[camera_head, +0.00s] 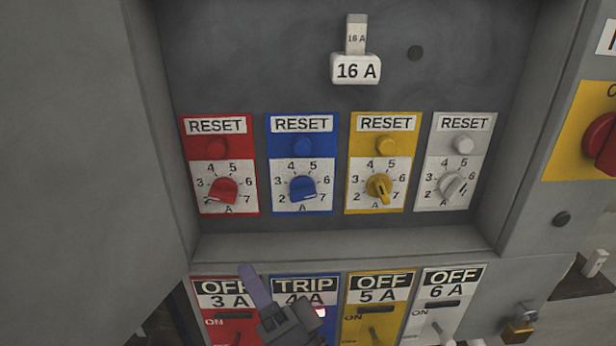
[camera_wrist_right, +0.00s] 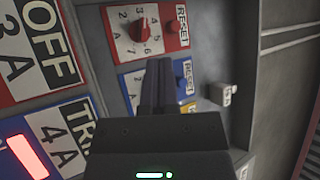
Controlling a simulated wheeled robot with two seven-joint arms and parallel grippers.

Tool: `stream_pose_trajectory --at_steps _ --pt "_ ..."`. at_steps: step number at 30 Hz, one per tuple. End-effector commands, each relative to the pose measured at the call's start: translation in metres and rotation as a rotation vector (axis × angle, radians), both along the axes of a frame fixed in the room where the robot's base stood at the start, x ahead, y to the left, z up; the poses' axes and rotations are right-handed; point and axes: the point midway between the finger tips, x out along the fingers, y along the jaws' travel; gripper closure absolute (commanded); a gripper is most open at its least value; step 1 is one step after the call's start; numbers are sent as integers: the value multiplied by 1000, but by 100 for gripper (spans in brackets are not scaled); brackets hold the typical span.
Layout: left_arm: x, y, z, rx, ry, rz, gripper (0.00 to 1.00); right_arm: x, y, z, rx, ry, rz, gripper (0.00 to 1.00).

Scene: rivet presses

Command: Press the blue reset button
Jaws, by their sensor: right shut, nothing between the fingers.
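The blue RESET button (camera_head: 302,147) is a small round knob on the blue panel (camera_head: 275,165), above a blue dial (camera_head: 301,187). The button also shows in the right wrist view (camera_wrist_right: 179,82), just right of my fingertips. My right gripper (camera_head: 250,270) is shut and empty, its fingers pointing up. In the head view it is below and left of the button, over the lower row of labels. In the wrist view its fingers (camera_wrist_right: 158,68) cover part of the blue panel. I cannot tell the exact gap to the panel. My left gripper is not in view.
Red (camera_head: 218,145), yellow (camera_head: 386,145) and white (camera_head: 463,145) RESET buttons flank the blue one. A ledge (camera_head: 345,243) runs below the dials. Below it, the 4 A unit reads TRIP (camera_head: 304,284) with a red lamp (camera_head: 320,313). A 16 A block (camera_head: 355,69) hangs above.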

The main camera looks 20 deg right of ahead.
Motion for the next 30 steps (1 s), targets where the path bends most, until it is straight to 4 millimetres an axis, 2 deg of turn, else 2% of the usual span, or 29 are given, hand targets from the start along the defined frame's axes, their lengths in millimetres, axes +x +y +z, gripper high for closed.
stream_pose_trajectory --at_steps 1,3,6,9,13,23,30 --pt "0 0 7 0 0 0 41 -3 -6 24 97 -41 1 100" --pt "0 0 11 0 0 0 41 -9 -16 50 251 -95 7 100" --pt "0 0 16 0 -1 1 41 -17 -30 77 435 -153 18 100" --pt "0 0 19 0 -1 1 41 -22 -42 92 563 -189 25 100" --pt "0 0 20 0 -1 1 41 -25 -48 98 633 -206 31 100" --pt "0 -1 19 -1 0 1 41 -24 -49 97 634 -207 29 100" --pt "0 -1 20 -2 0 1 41 3 -56 98 632 -208 29 100"
